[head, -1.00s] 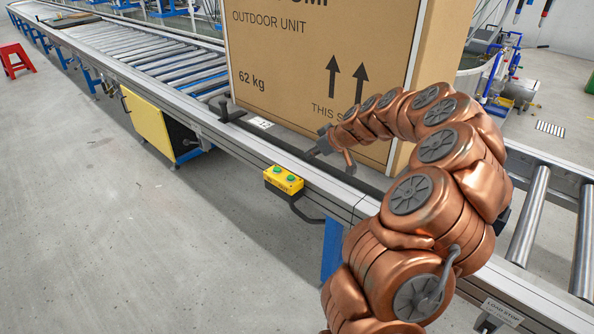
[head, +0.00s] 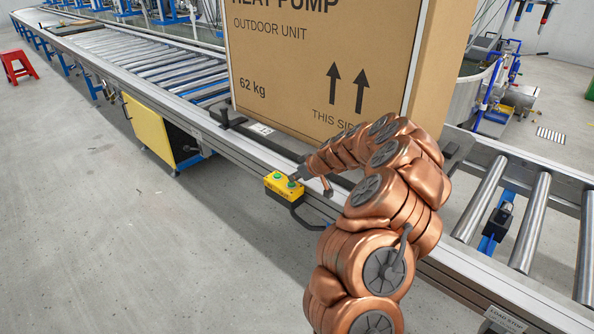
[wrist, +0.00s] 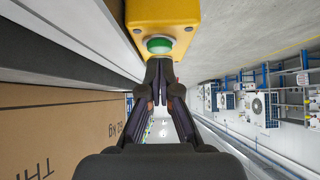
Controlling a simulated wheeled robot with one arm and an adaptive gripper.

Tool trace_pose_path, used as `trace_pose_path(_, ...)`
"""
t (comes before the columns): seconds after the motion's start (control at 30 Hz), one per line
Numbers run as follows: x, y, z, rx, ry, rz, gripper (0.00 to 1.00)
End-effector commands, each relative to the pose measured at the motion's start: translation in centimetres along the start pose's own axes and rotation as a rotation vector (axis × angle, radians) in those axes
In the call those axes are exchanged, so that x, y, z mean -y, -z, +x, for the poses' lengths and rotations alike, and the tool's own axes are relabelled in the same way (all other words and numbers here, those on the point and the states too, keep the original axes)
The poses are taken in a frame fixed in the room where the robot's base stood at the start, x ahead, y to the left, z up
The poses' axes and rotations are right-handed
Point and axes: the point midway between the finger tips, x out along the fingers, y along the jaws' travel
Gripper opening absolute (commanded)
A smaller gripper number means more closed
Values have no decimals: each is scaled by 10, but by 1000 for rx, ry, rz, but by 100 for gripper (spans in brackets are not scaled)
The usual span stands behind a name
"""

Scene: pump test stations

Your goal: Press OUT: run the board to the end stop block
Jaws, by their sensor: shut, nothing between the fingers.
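A yellow button box (head: 283,187) with two green buttons hangs on the conveyor's near side rail; it fills the top of the wrist view (wrist: 183,12). My gripper (head: 295,180) is shut and empty, at the right-hand button. In the wrist view my closed fingertips (wrist: 159,65) are just below one green button (wrist: 159,45); I cannot tell whether they touch it. A tall heat pump carton (head: 290,85) stands upright on a dark board (head: 290,143) on the conveyor. My arm hides part of the board and carton. I cannot make out the end stop block.
Bare rollers (head: 530,225) lie right of the carton, with a "LOAD STOP" label (head: 505,319) on the near rail. More rollers (head: 150,60) run off to the left. A yellow cabinet (head: 150,133) stands under the conveyor. The floor at the left is clear, except a red stool (head: 18,66).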

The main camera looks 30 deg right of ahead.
Motion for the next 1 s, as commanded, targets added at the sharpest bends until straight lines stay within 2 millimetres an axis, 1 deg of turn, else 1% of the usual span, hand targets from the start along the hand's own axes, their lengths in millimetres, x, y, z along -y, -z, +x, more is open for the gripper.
trace_pose_path(0.13,0,-6,6,0,0,2,0)
trace_pose_path(0.57,-1,-7,7,-1,-2,0,0)
trace_pose_path(1.0,-1,-21,21,0,-2,-1,0)
